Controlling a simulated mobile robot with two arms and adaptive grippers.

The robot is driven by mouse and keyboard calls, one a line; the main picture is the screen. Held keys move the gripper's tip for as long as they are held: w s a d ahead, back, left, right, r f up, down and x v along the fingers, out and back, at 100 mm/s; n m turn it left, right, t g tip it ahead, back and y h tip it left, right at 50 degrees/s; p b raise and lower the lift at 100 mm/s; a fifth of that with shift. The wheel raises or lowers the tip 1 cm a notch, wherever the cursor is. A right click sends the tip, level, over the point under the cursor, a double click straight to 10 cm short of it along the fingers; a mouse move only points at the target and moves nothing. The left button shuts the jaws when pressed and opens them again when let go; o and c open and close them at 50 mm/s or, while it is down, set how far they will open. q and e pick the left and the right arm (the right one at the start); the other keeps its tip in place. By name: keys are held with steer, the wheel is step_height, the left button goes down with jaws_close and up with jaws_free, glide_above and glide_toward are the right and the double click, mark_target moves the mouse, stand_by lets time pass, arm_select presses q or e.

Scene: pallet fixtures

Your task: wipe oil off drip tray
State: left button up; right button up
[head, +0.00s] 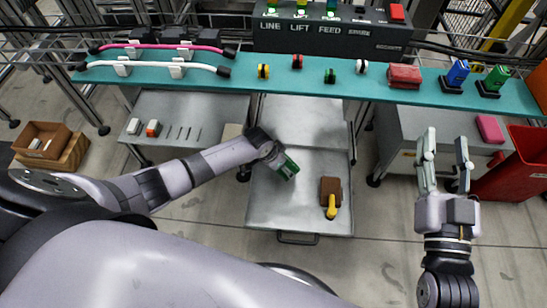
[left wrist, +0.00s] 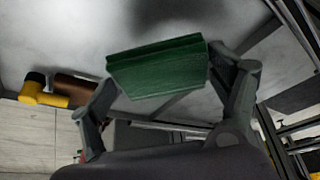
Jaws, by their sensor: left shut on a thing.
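A grey metal drip tray (head: 270,207) lies low in the middle of the head view, with a handle at its near edge. My left gripper (head: 284,165) is over the tray, shut on a green pad (head: 289,170). The left wrist view shows the ribbed green pad (left wrist: 158,70) between the two fingers. I cannot tell whether it touches the tray. A dark patch (left wrist: 175,14) lies beyond the pad there; I cannot tell if it is oil or shadow. My right gripper (head: 444,140) is open and empty, right of the tray.
A brown block with a yellow handle (head: 331,193) sits on the tray's right part. A teal shelf (head: 290,84) with cables and small parts crosses behind. A red bin (head: 515,170) stands at the right, a cardboard box (head: 42,140) at the left.

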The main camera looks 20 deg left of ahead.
arm_select(q)
steer(key=shift+r+p, duration=0.4)
steer(key=shift+r, duration=0.05)
steer(key=shift+r+p, duration=0.3)
steer(key=shift+p, duration=0.05)
steer(key=shift+r+p, duration=0.3)
steer(key=shift+p, duration=0.05)
steer(key=shift+r+p, duration=0.25)
steer(key=shift+p, duration=0.05)
arm_select(e)
steer(key=s+d+f+g+h, duration=0.1)
steer(key=f+g, duration=0.2)
steer(key=f, duration=0.3)
steer(key=s+d+f+g+h, duration=0.1)
steer(key=s+f+g, duration=0.1)
steer(key=f+g, duration=0.2)
steer(key=shift+d+f+g+h, duration=0.3)
steer(key=shift+f, duration=0.9)
